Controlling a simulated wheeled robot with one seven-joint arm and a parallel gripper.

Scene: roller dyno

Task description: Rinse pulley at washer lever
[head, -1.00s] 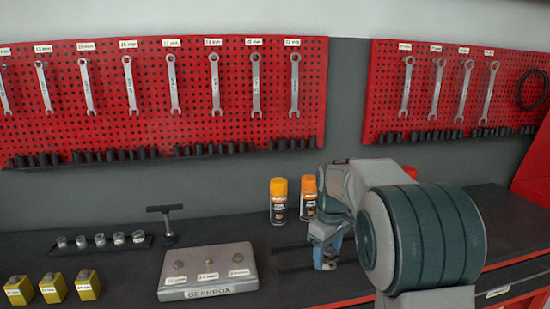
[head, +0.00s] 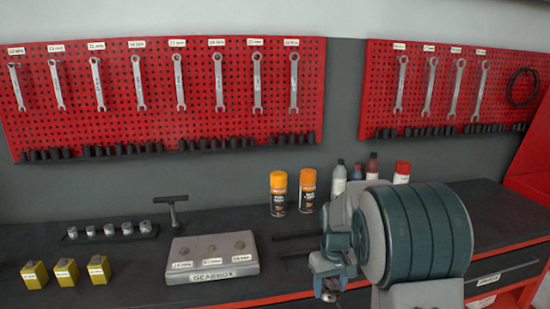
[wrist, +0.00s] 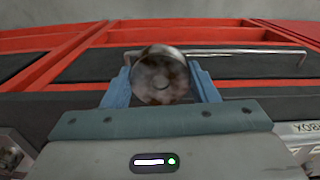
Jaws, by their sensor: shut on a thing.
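My gripper (head: 330,286) is at the front edge of the bench in the head view, pointing down. In the wrist view its two blue fingers (wrist: 161,90) are shut on a round metal pulley (wrist: 160,78). The pulley's face is stained with brown and grey grime and has a darker centre. In the head view only a small part of the pulley (head: 330,296) shows below the fingers. I cannot make out a washer lever in either view.
A grey gearbox block (head: 212,256) lies left of my gripper on the dark bench (head: 130,286). Spray cans (head: 278,193) and bottles stand behind my arm. Yellow blocks (head: 66,272) sit at left. A metal bar handle (wrist: 230,52) crosses the wrist view beyond the pulley.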

